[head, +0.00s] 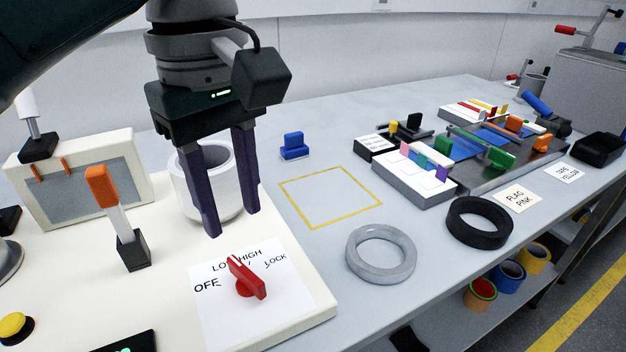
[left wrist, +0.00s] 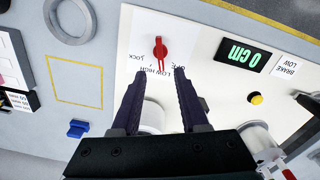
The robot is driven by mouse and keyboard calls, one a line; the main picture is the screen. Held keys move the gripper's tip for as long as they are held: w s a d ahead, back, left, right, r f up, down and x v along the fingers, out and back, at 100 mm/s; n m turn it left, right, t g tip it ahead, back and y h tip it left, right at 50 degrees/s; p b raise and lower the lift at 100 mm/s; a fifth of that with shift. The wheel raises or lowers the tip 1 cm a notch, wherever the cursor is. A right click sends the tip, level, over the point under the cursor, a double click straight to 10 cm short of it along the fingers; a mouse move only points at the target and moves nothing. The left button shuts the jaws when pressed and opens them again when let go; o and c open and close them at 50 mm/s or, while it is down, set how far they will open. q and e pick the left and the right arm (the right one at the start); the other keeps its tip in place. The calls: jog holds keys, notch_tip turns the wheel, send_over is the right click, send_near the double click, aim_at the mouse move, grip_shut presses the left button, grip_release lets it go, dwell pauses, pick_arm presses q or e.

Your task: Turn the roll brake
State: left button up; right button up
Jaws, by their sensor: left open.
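The red brake knob (head: 247,279) sits on a white label plate (head: 215,325) marked OFF, LOW, HIGH and LOCK. Its long handle lies with one end toward the LOW and HIGH words; I cannot tell exactly which mark it points to. My left gripper (head: 233,222) hangs above and behind the knob, its two dark purple fingers apart and empty. In the left wrist view the knob (left wrist: 160,50) lies just beyond the open fingertips (left wrist: 159,78), roughly between them. A white roll (head: 184,196) stands behind the fingers, partly hidden. My right gripper is not in view.
An orange-handled lever (head: 103,187) stands left of the knob. A display (left wrist: 250,55) reads 0 cm, beside a BRAKE LOW card (left wrist: 287,66) and a yellow button (left wrist: 256,99). Grey (head: 352,258) and black rings (head: 454,226) lie right. The yellow-outlined square (head: 340,220) is empty.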

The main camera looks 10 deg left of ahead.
aim_at(245, 269)
pick_arm(q)
jog(key=shift+w+f, duration=0.35)
jog(key=shift+f, duration=0.35)
jog(key=f, duration=0.2)
jog(key=f+b, duration=0.1)
jog(key=f, duration=0.4)
jog(key=shift+s+a+f+b, duration=0.1)
jog(key=shift+s+f+b, duration=0.15)
jog(key=shift+s+b, duration=0.1)
jog(key=shift+f, duration=0.7)
jog(key=shift+w, duration=0.1)
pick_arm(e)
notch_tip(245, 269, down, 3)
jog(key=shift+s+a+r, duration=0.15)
pick_arm(q)
grip_shut()
